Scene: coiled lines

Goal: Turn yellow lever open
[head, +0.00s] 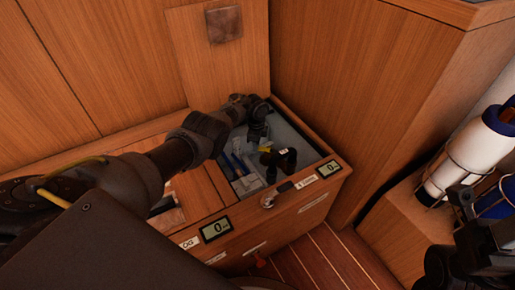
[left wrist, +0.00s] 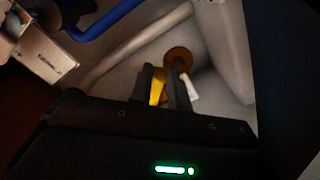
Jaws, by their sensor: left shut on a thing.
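The yellow lever (left wrist: 157,88) shows between the dark fingers of my left gripper (left wrist: 163,88) in the left wrist view. The fingers are shut on it and hide part of it. A round brown-orange piece (left wrist: 178,59) sits just beyond the fingertips. In the head view my left gripper (head: 259,137) reaches down into the open compartment of the wooden bench, and a small yellow bit (head: 265,149) shows by a dark fitting there. My right gripper (head: 462,205) is a dark shape at the lower right; its fingers are not clear.
The compartment has wooden walls (head: 312,183) close around the left gripper. Blue pieces (head: 238,163) lie inside; a blue bar (left wrist: 105,20) and a silver block (left wrist: 45,52) show in the wrist view. A white-and-blue cylinder (head: 468,150) stands in a rack at the right.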

